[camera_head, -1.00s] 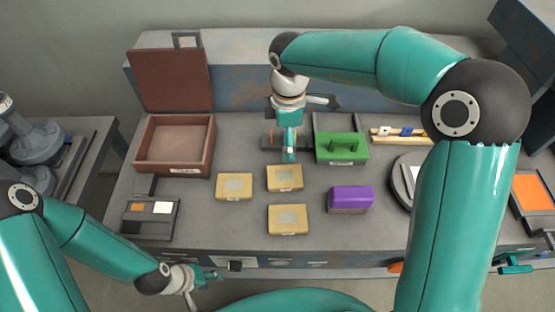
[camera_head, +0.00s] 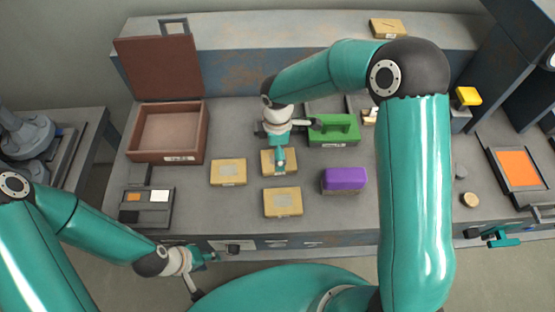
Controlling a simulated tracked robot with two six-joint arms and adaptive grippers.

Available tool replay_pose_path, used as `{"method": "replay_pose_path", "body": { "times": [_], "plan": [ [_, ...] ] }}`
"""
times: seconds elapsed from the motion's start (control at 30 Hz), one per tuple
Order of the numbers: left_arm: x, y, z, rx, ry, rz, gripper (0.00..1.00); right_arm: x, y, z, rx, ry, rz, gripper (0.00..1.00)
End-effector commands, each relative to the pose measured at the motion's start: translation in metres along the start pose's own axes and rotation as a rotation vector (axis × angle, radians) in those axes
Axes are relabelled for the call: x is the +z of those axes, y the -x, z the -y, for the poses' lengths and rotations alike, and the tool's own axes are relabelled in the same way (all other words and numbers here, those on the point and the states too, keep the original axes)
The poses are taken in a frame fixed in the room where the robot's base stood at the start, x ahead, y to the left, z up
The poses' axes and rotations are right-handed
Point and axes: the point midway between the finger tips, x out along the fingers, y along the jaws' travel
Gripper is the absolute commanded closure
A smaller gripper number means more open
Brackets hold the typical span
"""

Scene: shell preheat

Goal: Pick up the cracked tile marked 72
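Three tan tiles lie on the bench: a left tile (camera_head: 228,173), a back middle tile (camera_head: 268,168) and a front tile (camera_head: 283,202). Each has a paler patch on top and a small label on its front edge, too small to read. A fourth tan tile (camera_head: 388,27) with a dark line on top lies on the raised back ledge. I cannot tell which is marked 72. My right gripper (camera_head: 283,140) is over the back middle tile, partly hiding it, with its fingers spread. My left gripper (camera_head: 206,272) is open and empty at the bench's front edge.
A brown open box (camera_head: 137,131) stands at the left, with a dark tray (camera_head: 130,215) before it. A green block (camera_head: 333,141) and a purple block (camera_head: 345,178) stand right of the tiles. An orange panel (camera_head: 520,165) is at the right. My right arm hides part of the bench.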

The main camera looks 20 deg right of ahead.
Motion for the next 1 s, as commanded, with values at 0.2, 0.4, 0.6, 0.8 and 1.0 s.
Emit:
{"method": "replay_pose_path", "body": {
  "times": [0.2,0.4,0.6,0.8,1.0],
  "plan": [
    [0.000,0.010,-0.004,0.000,0.000,0.000,0.60,0.003,-0.030,0.003,-0.004,0.000,0.001,0.00],
    [0.000,0.011,-0.004,0.000,0.000,0.000,0.60,0.002,-0.040,0.002,0.000,0.000,-0.001,0.00],
    [0.000,0.011,-0.004,0.000,0.000,0.000,0.60,0.003,-0.039,0.002,-0.001,-0.001,-0.001,0.10],
    [0.000,0.011,-0.004,0.000,0.000,0.000,0.60,0.003,-0.039,0.002,-0.001,-0.001,-0.001,0.43],
    [0.000,0.011,-0.004,0.000,0.000,0.000,0.60,0.003,-0.039,0.002,0.000,-0.002,-0.001,0.67]
  ]
}}
